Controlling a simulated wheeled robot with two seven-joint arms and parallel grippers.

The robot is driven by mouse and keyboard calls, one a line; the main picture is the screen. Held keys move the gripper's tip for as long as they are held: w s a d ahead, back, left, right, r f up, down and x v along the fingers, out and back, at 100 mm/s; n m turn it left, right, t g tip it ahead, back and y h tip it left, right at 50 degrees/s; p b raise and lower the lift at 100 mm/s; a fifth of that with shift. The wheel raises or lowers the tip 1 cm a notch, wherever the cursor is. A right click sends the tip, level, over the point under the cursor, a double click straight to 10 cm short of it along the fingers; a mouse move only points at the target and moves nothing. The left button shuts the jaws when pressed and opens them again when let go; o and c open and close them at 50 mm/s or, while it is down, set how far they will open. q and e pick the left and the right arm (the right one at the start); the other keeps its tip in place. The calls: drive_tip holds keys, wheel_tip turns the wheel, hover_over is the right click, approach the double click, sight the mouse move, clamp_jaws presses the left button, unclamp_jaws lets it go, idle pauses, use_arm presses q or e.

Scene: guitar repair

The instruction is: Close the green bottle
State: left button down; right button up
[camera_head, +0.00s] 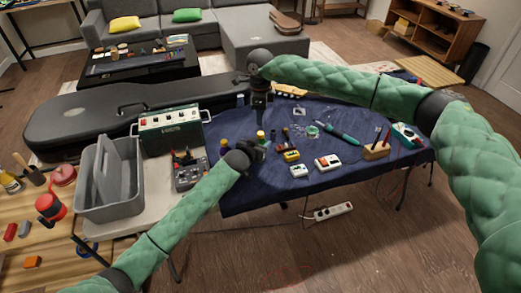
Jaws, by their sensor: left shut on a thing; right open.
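My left gripper (259,148) comes in from the lower left and is shut on a small upright thing at the left part of the blue-covered table. Its yellow-green top (261,134) shows above the fingers; it looks like the green bottle, but the gripper hides most of it. My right gripper (260,117) points straight down just above that top and is open. The view is too small to tell whether a cap is between its fingers or on the bottle.
A small dark bottle (224,146) stands left of my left gripper. Pedals (328,163), a green-handled tool (337,132) and a wooden block holder (377,151) lie to the right. A grey tote (108,190) and a green amplifier box (170,130) stand on the left.

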sight(261, 133)
drive_tip(key=shift+f, duration=0.15)
idle(0.3)
drive_tip(key=shift+f, duration=3.85)
clamp_jaws()
drive_tip(key=shift+o, duration=0.9)
unclamp_jaws()
